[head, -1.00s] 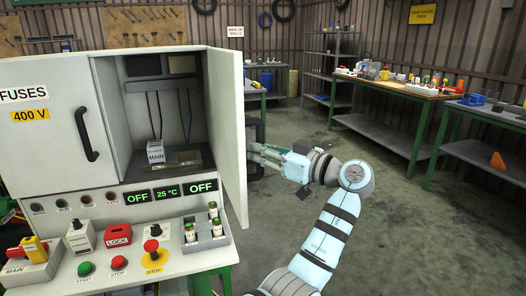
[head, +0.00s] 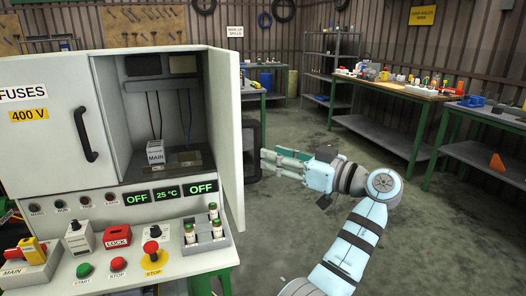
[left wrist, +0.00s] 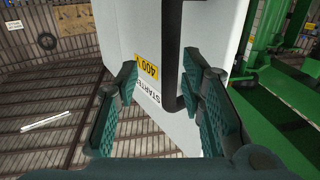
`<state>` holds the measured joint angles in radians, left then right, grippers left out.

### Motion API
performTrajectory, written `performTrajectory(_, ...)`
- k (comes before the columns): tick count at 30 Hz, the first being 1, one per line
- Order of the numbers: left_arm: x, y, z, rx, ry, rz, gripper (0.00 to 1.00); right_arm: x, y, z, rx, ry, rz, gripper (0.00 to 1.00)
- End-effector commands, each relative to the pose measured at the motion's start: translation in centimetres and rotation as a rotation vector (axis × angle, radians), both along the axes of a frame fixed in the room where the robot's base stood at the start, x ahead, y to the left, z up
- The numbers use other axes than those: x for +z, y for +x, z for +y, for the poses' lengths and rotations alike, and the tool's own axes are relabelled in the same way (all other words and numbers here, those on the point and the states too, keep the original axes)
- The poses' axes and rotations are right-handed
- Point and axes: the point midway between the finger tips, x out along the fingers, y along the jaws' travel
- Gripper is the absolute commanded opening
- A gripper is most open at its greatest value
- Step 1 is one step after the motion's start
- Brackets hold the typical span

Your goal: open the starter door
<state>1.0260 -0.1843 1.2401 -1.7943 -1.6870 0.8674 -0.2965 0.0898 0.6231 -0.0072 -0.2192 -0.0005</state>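The starter door (head: 226,130) is the right-hand door of the grey cabinet. It stands swung open, and the compartment behind it shows in the head view. Its outer face is turned away there. In the left wrist view the door's white outer face (left wrist: 136,45) carries a yellow 400 V label, a partly hidden STARTER label and a black bar handle (left wrist: 174,55). My left gripper (head: 268,159) is open and empty, to the right of the door with a gap. In the left wrist view the fingers (left wrist: 160,78) point at the door, with the handle ahead between them. My right gripper is not seen.
The fuses door (head: 45,130) on the left is closed. Below it is a control shelf (head: 190,262) with buttons, a lock block and small fuses. Inside the open compartment stands a white MAIN block (head: 155,153). Floor (head: 300,220) right of the cabinet is clear; benches stand further back.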

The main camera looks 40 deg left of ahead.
Motion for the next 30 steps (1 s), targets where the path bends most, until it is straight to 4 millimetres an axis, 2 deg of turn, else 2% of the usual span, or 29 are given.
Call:
performTrajectory(3,0.1,0.3,-3.4,-0.003,-0.001,0.001,0.36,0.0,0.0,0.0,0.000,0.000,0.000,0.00)
performTrajectory(6,0.1,0.5,-5.6,-0.002,-0.001,0.001,0.36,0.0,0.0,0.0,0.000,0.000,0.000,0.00)
performTrajectory(9,0.1,0.5,-6.8,0.000,0.001,0.000,0.36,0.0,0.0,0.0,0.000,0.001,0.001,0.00)
performTrajectory(25,0.1,0.5,-7.1,0.001,0.001,-0.001,0.36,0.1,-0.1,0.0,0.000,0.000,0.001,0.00)
performTrajectory(28,1.1,0.5,-7.1,0.001,0.001,-0.001,0.36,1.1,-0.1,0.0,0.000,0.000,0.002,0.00)
performTrajectory(30,2.7,0.5,-7.1,0.001,0.001,-0.001,0.36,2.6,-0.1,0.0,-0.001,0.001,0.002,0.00)
